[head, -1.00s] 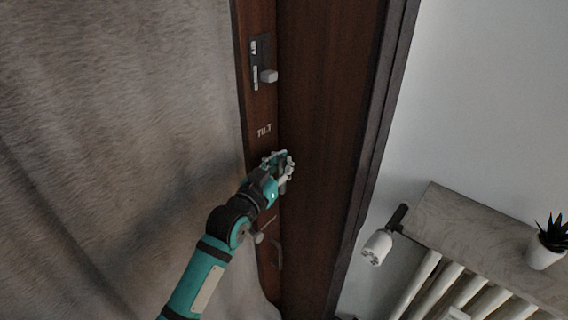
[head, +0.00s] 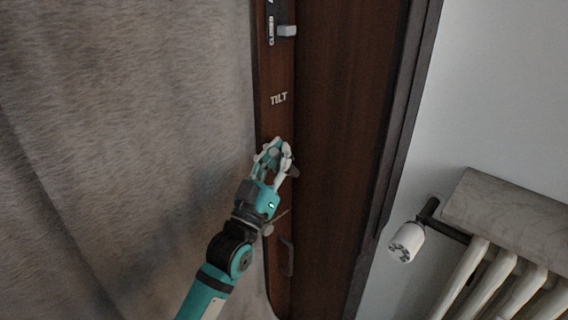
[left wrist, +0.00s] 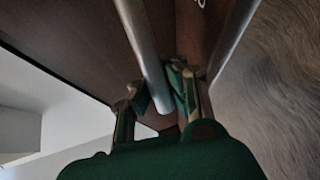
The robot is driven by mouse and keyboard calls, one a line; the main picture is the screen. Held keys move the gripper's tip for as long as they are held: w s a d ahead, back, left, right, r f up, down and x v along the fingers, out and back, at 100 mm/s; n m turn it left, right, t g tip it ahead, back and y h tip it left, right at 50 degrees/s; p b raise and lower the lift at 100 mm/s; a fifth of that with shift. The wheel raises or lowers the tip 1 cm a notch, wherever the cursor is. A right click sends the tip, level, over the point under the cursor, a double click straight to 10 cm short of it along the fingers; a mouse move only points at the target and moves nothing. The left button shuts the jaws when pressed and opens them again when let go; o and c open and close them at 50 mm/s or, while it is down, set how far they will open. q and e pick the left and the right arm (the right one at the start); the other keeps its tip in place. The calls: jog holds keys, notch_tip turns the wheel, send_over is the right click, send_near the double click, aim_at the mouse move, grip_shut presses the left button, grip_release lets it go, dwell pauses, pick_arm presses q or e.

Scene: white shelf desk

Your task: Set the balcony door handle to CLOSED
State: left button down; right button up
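The dark brown balcony door frame (head: 337,140) runs down the middle of the head view. It bears a pale TILT label (head: 278,98) and, higher up, a CLOSED label (head: 271,31). My left gripper (head: 280,158) is below the TILT label, at the door handle. In the left wrist view the handle (left wrist: 143,40) is a grey metal bar that passes between the fingertips (left wrist: 158,92). The fingers lean in from both sides and look shut on it. In the head view the hand hides most of the handle. My right gripper is out of view.
A small light-grey knob (head: 287,31) sits beside the CLOSED label. A grey curtain (head: 120,130) hangs close on the left. At the right are a white radiator (head: 495,285), its white valve (head: 405,243) and a grey shelf (head: 510,218).

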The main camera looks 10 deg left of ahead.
pick_arm(q)
jog(key=shift+s+f+t, duration=0.1)
jog(key=shift+t, duration=0.2)
jog(key=c, duration=1.2)
grip_release()
jog(key=v, duration=1.2)
jog(key=shift+a, duration=0.1)
